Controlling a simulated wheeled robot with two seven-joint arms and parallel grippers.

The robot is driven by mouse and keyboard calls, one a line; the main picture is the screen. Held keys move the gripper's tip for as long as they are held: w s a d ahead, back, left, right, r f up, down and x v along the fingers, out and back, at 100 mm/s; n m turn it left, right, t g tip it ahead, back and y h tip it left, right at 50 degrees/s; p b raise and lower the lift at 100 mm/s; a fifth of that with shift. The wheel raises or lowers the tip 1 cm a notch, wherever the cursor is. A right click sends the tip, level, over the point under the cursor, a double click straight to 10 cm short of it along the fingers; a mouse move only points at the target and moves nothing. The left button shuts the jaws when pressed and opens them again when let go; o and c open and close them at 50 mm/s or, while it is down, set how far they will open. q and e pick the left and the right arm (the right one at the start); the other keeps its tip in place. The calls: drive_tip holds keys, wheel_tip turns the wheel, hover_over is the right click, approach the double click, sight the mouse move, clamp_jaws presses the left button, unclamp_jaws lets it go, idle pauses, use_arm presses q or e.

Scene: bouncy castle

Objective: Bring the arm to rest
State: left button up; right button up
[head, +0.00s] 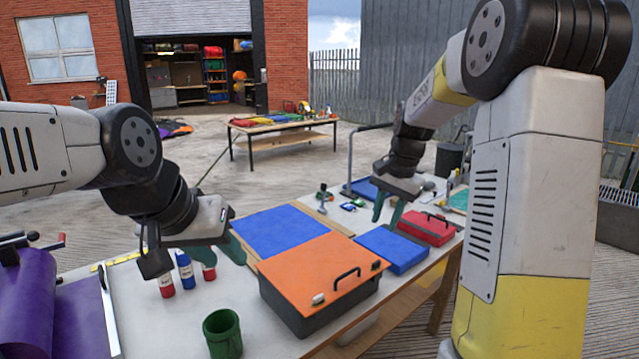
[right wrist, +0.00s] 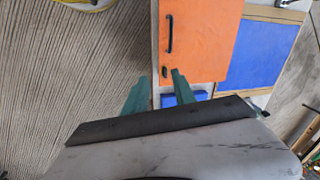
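My left gripper (head: 236,248), with dark green fingers, is over the left part of the white workbench (head: 185,325), beside the box with the orange lid. I cannot tell how far apart its fingers are, and I see nothing held. My right gripper (head: 387,208) points down above the bench, near the blue case (head: 392,249) and the red case (head: 427,229). In the right wrist view its two green fingers (right wrist: 160,76) are apart, with nothing between them.
The orange-lidded box (head: 318,265) stands at the front edge. A second table (head: 285,124) stands farther back on open paving.

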drive_tip(key=s+a+r+n+t, duration=0.1)
drive_tip(key=s+r+n+t, duration=0.1)
drive_tip(key=s, duration=1)
drive_tip(key=s+a+r+n+t, duration=0.2)
drive_tip(key=s+r+n, duration=0.3)
drive_tip(key=s, duration=0.7)
drive_tip(key=shift+s+a+n+y, duration=0.3)
drive_tip(key=shift+s+n, duration=0.1)
drive_tip(key=shift+n, duration=0.3)
